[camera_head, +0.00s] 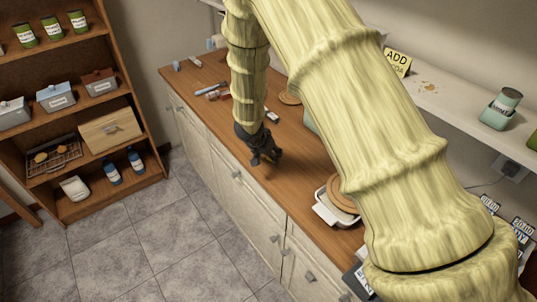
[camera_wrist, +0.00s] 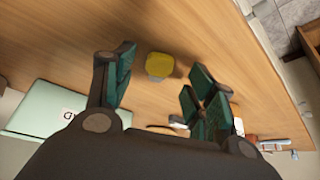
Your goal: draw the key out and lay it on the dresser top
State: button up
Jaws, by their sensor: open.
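My gripper (camera_head: 262,152) points down over the wooden dresser top (camera_head: 205,70), close to its front edge. In the wrist view its dark green-padded fingers (camera_wrist: 163,88) are spread wide apart, with nothing held. A small yellow piece with a paler grey end (camera_wrist: 158,64) shows between and beyond the fingertips, against the wood, with a shadow beside it. I cannot tell whether it is the key, or whether it touches the wood. No key can be made out in the head view, where my gripper and arm cover part of the top.
A mint box (camera_wrist: 52,108) with a label stands left in the wrist view. Small loose items (camera_head: 212,92) lie farther along the top. A white tray (camera_head: 325,212) with a round wooden lid is nearer. A bookcase (camera_head: 160,170) stands left, across open tiled floor.

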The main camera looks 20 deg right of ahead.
jog(key=v, duration=1.1)
jog(key=shift+r, duration=0.1)
